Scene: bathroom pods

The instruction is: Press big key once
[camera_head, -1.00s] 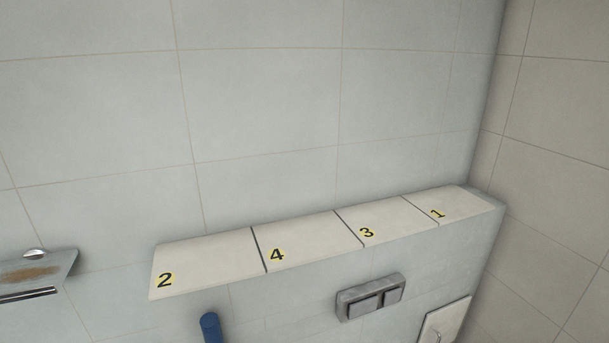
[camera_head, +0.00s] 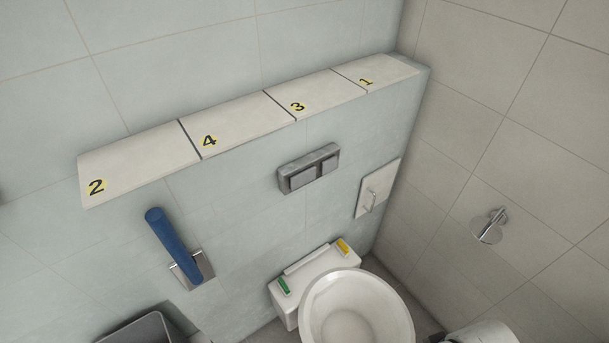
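A grey flush plate (camera_head: 308,167) is fixed to the tiled wall above the toilet, below the numbered ledge. It has two keys side by side. The left key (camera_head: 303,177) looks wider, so it is the big key. The right key (camera_head: 329,165) looks narrower. Nothing touches either key. My gripper is not in view.
A white toilet (camera_head: 352,308) stands below the plate. A blue grab handle (camera_head: 166,240) sticks out at left. A ledge (camera_head: 235,128) numbered 2, 4, 3, 1 runs above. A white hatch (camera_head: 377,189) and a paper holder (camera_head: 489,228) are at right. A grey bin (camera_head: 142,331) stands lower left.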

